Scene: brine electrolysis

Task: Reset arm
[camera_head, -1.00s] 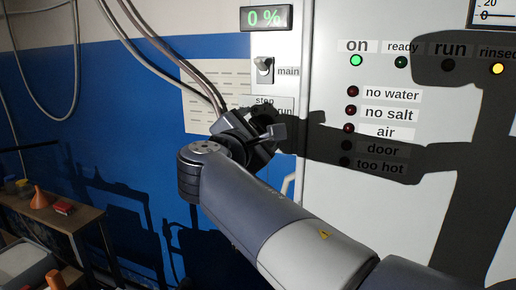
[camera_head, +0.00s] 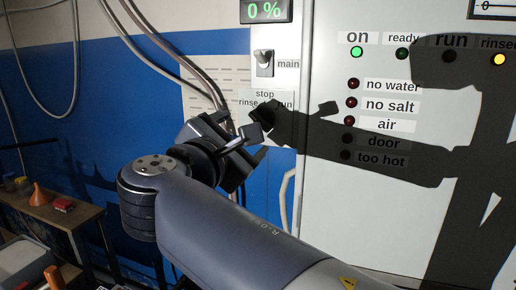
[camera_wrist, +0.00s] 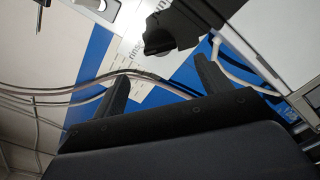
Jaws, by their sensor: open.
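My gripper (camera_head: 243,148) is in front of the control cabinet (camera_head: 400,215), near the lower left of its panel. In the wrist view its two fingers (camera_wrist: 165,88) stand wide apart with nothing between them. The label "stop, rinse, run" (camera_head: 266,95) is just above and right of the gripper. The "on" lamp (camera_head: 356,52) glows green and the "rinsed" lamp (camera_head: 499,59) glows yellow.
Grey cables (camera_head: 165,62) run down the wall left of the cabinet. The display (camera_head: 266,10) reads 0 %. A bench (camera_head: 75,222) at lower left carries an orange funnel (camera_head: 40,195) and a red box (camera_head: 63,205). My arm's shadow covers part of the cabinet.

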